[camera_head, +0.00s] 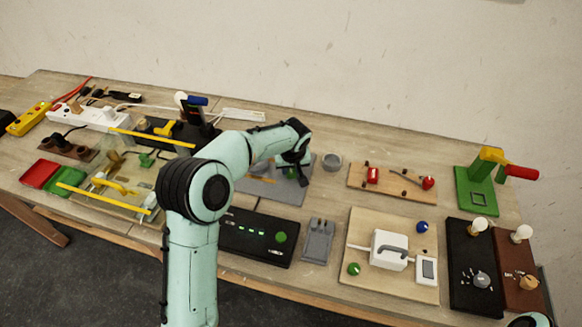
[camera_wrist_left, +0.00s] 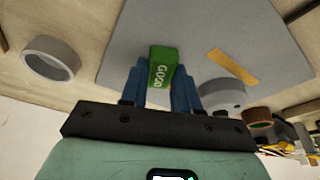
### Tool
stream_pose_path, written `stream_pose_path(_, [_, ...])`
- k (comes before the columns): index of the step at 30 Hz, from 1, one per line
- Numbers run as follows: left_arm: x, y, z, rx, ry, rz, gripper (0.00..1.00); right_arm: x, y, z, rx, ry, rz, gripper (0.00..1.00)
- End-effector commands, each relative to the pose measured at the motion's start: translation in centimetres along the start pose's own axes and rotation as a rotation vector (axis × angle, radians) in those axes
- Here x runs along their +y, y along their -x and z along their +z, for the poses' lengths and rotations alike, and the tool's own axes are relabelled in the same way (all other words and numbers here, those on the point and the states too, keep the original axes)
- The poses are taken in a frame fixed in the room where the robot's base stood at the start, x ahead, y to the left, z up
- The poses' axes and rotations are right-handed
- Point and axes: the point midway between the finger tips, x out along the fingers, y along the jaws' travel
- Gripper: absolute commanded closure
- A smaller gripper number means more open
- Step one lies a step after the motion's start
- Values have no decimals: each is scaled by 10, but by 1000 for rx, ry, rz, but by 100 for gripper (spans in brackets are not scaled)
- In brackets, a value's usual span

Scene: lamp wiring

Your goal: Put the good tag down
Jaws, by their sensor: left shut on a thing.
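My left gripper (camera_head: 297,158) is over the grey mat (camera_head: 287,191) in the head view. In the left wrist view its two blue fingers (camera_wrist_left: 160,82) are shut on the green good tag (camera_wrist_left: 162,68), which bears the white word GOOD. The grey mat (camera_wrist_left: 200,28) fills the background beyond the tag; I cannot tell whether the tag touches it. The right gripper is not in view; only a bit of my right arm shows at the bottom right corner.
An orange strip (camera_wrist_left: 233,66) lies on the mat, with a grey round part (camera_wrist_left: 222,96) near it. A grey ring-shaped cup (camera_head: 332,161) stands beside the mat. A black panel with green lights (camera_head: 258,236) and a board with a red switch (camera_head: 392,183) are nearby.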

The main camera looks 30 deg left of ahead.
Motion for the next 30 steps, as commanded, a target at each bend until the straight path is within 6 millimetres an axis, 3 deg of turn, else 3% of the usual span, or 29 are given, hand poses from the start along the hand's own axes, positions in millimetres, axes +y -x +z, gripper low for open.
stream_pose_path(2, [0,-4,2,-1,0,-1,98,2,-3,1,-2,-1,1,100])
stream_pose_path(3, [0,-4,1,-1,0,-1,60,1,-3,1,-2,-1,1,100])
stream_pose_path(5, [0,-3,1,-1,0,-1,44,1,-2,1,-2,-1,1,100])
stream_pose_path(17, [0,6,-1,2,0,1,44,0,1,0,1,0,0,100])
stream_pose_path(30, [0,94,-1,3,0,3,44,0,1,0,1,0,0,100])
